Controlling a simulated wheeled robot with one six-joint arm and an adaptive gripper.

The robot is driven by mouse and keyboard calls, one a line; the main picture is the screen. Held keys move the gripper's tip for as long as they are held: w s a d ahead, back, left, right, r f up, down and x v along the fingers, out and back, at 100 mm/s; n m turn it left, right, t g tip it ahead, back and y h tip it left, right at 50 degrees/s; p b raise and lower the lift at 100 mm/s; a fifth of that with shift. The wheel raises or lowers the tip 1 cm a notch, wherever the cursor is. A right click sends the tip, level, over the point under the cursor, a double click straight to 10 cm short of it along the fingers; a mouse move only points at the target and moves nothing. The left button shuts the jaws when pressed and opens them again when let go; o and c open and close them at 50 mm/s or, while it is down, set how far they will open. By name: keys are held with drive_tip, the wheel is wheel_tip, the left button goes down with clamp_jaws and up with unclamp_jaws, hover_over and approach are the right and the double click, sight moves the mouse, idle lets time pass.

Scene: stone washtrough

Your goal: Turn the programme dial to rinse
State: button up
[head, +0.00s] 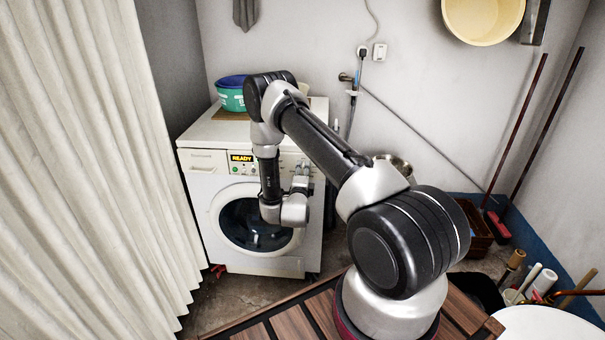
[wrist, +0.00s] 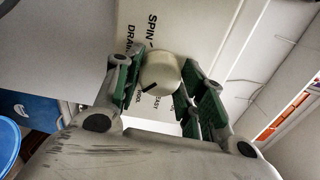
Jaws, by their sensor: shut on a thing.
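The white washing machine (head: 205,190) stands against the back wall, its lit display (head: 241,158) reading READY. In the wrist view the round cream programme dial (wrist: 160,69) sits on the panel between my gripper's green-padded fingers (wrist: 157,88). My gripper is shut on the dial. The dial's black pointer mark slants to the lower left in that view, toward small print that may read WOOL. SPIN and DRAIN are printed above it; the other labels are partly hidden by the fingers. In the head view my gripper (head: 301,178) is at the panel's right and hides the dial.
A green and blue tub (head: 231,96) stands on top of the machine. A pale curtain (head: 80,150) hangs close on the left. A slatted wooden surface (head: 290,322) lies in front. Poles and a brown crate (head: 474,232) are at the right.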

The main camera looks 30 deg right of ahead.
drive_tip(key=m, duration=0.5)
drive_tip(key=shift+s+f, duration=0.1)
idle(0.5)
drive_tip(key=o, duration=1)
drive_tip(key=v, duration=1.2)
